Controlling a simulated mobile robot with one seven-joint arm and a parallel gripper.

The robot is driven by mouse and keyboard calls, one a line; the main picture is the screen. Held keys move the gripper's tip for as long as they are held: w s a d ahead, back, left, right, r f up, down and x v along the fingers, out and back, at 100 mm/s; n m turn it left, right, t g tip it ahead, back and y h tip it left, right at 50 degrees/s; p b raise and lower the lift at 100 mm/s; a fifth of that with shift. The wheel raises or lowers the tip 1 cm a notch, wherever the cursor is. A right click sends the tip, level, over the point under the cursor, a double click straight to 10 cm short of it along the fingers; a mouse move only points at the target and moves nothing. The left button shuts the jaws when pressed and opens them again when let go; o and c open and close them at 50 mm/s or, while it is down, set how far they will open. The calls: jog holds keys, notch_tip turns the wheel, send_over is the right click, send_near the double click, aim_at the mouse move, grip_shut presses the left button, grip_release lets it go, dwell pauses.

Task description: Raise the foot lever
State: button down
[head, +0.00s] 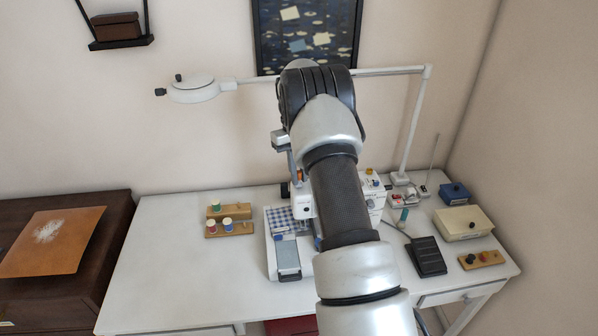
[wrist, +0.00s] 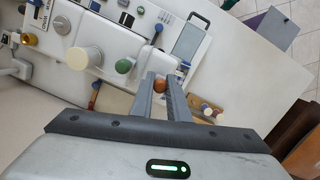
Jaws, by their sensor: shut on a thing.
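The sewing machine (head: 373,190) stands on the white table, mostly hidden behind my arm in the head view. In the wrist view its white body (wrist: 112,42) fills the upper left, with a cream knob (wrist: 77,58) and a green knob (wrist: 123,66). A small orange-brown round knob (wrist: 159,87), which looks like the end of the foot lever, sits between my fingers. My gripper (wrist: 161,80) is shut on this knob. The lever's shaft and the presser foot cannot be made out.
Blue checked cloth (head: 281,219) lies at the machine's left. Spools stand on wooden racks (head: 228,229) further left. A black pedal (head: 427,257), a cream box (head: 462,222) and a blue box (head: 454,192) are at right. A lamp arm (head: 395,71) crosses behind my arm.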

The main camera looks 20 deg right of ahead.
jog(key=shift+w+g, duration=0.15)
jog(key=shift+g, duration=0.15)
dwell(0.4)
jog(key=c, duration=1.7)
grip_release()
jog(key=v, duration=1.2)
jog(key=shift+d, duration=0.15)
jog(key=shift+r, duration=0.1)
